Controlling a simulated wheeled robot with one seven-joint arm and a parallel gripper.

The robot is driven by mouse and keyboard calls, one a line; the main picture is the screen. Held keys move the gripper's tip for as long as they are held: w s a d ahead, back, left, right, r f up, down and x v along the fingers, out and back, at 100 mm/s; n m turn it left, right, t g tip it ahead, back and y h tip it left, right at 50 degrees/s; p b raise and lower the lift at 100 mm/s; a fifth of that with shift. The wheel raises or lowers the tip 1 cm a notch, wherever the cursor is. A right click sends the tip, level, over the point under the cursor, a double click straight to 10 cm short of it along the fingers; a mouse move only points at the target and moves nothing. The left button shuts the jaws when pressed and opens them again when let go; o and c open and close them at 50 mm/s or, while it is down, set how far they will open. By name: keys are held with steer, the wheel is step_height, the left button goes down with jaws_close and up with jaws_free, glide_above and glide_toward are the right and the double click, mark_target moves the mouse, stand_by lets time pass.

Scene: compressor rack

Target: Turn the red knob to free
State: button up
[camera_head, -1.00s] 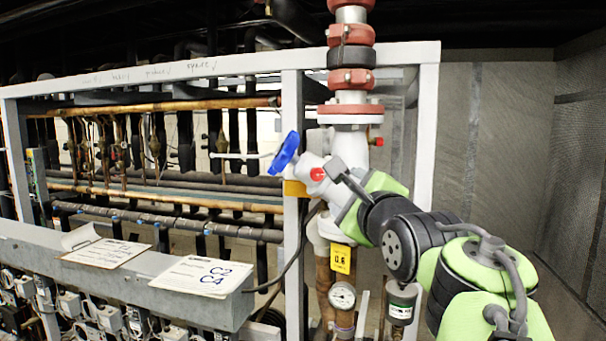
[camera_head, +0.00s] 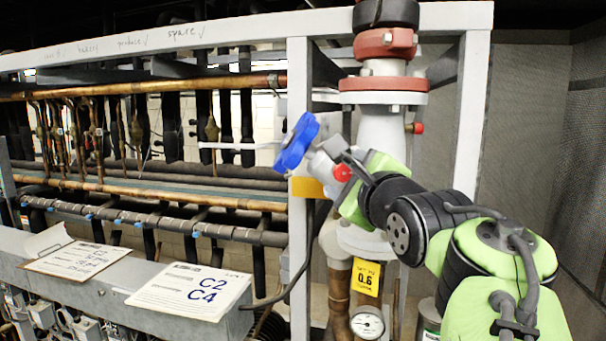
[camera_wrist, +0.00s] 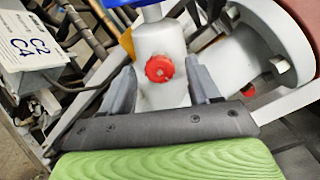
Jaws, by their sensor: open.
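A round red knob (camera_head: 342,173) sits on the side of a pale grey valve fitting, below a blue handwheel (camera_head: 296,143). In the wrist view the red knob (camera_wrist: 159,68) faces me, round with a small centre mark. My gripper (camera_wrist: 162,78) is open, with one grey finger on each side of the knob and the fitting. Visible gaps separate the fingers from the knob. In the head view my gripper (camera_head: 350,168) comes in from the right, and a finger passes close above the knob. The knob's setting is not readable.
A smaller red cap (camera_head: 416,128) sits on the white vertical pipe's right side. A white frame post (camera_head: 299,80) stands left of the pipe. A yellow tag (camera_head: 366,277) and a gauge (camera_head: 367,322) are below. Papers (camera_head: 190,290) lie on a grey ledge at left.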

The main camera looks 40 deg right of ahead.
steer(key=shift+s+a+r, duration=0.1)
steer(key=shift+s+a, duration=0.1)
steer(key=shift+s, duration=0.05)
steer(key=shift+c, duration=1.3)
steer(key=shift+w+d, duration=0.1)
steer(key=shift+w, duration=0.15)
steer(key=c, duration=0.5)
steer(key=shift+c, duration=1.4)
